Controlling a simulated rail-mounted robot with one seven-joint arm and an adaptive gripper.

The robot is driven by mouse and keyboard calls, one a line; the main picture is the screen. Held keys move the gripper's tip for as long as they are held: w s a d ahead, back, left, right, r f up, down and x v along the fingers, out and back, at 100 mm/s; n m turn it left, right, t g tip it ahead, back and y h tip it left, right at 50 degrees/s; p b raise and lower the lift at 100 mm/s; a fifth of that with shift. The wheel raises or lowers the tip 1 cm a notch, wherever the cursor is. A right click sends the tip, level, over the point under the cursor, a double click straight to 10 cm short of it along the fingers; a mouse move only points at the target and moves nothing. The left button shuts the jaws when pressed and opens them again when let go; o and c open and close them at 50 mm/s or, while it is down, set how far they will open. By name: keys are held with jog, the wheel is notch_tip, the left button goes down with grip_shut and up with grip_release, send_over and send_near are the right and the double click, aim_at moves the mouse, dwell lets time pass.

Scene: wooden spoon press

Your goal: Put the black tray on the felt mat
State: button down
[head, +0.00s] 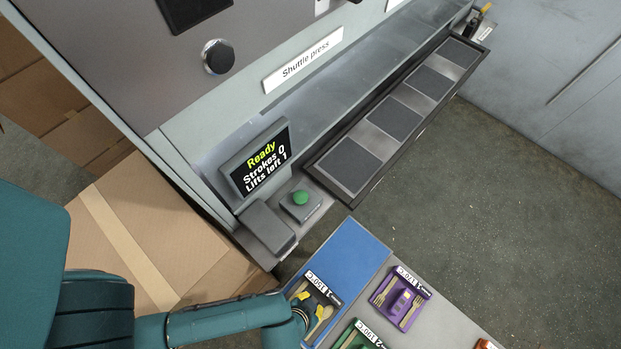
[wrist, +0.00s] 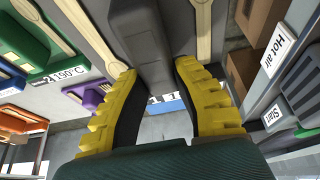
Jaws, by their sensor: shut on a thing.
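The black tray (head: 316,283) carries wooden spoons and a white 150°C label. It shows over the near part of a flat blue mat (head: 352,252), likely the felt mat; whether it touches it I cannot tell. My gripper (head: 306,298) is at the tray. In the wrist view, my gripper's yellow ridged fingers (wrist: 160,88) are shut on the tray's dark grey central block (wrist: 141,45). A wooden spoon lies on each side of the block. My fingers and arm hide part of the tray.
Purple (head: 388,289) and green (head: 360,334) trays stand right of the mat. A grey press has a screen (head: 257,160), a green button (head: 300,197) and a long shuttle (head: 368,187) with dark pads. A cardboard box (head: 150,230) is at left. The mat's far part is bare.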

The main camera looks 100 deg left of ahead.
jog(key=shift+f+b, duration=0.3)
jog(key=shift+f, duration=1.9)
jog(key=shift+f, duration=0.1)
jog(key=c, duration=1)
grip_release()
jog(key=shift+f, duration=0.1)
jog(key=shift+o, duration=0.2)
jog(key=shift+r, duration=0.25)
jog(key=p+v, duration=0.2)
jog(key=v, duration=1)
jog(key=shift+f, duration=0.1)
